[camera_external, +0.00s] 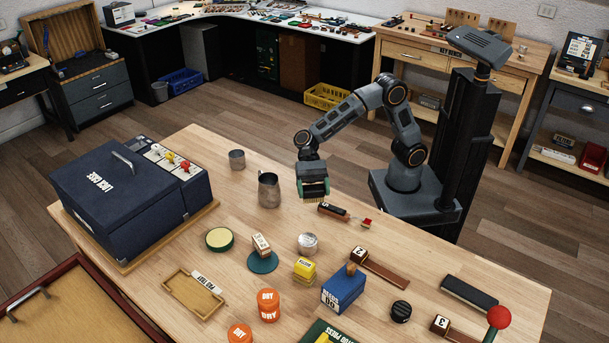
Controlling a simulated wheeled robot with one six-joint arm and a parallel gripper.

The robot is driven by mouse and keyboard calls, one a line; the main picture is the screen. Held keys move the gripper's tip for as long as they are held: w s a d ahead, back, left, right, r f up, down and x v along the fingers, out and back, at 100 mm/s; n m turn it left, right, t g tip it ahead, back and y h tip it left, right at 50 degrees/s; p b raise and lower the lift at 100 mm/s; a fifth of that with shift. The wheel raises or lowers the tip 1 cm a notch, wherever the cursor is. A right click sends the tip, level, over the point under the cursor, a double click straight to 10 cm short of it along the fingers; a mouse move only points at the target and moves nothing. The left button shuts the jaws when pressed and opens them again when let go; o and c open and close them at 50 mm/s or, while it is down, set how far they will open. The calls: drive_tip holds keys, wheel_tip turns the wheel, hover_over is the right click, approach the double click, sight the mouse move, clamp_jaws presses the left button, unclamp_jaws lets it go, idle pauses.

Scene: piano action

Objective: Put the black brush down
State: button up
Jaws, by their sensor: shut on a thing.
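My gripper (312,183) hangs over the far edge of the wooden table (215,290), right of the metal pitcher. It is shut on a small brush (314,198), whose pale bristles point down just above or at the tabletop; I cannot tell whether they touch it. The gripper hides most of the brush's body, so its colour is hard to make out.
Close by are a metal pitcher (269,190), a dark wooden piece (333,211) and a silver tin (308,243). A blue box (344,289), orange pots (268,304) and a long black block (469,293) stand nearer. A large navy case (120,200) fills the left. Bare wood lies between the pitcher and the tin.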

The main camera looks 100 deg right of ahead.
drive_tip(key=w+f, duration=0.1)
drive_tip(key=w+a+f, duration=0.1)
drive_tip(key=f, duration=0.1)
drive_tip(key=w+a+f, duration=0.1)
drive_tip(key=f, duration=0.1)
drive_tip(key=shift+w+f+b, duration=0.15)
drive_tip(key=shift+w+b, duration=0.15)
drive_tip(key=shift+w+f+b, duration=0.1)
drive_tip(key=shift+f+b, duration=0.2)
drive_tip(key=shift+f, duration=1.25)
drive_tip(key=shift+f, duration=0.2)
drive_tip(key=o, duration=0.9)
drive_tip(key=shift+r, duration=0.1)
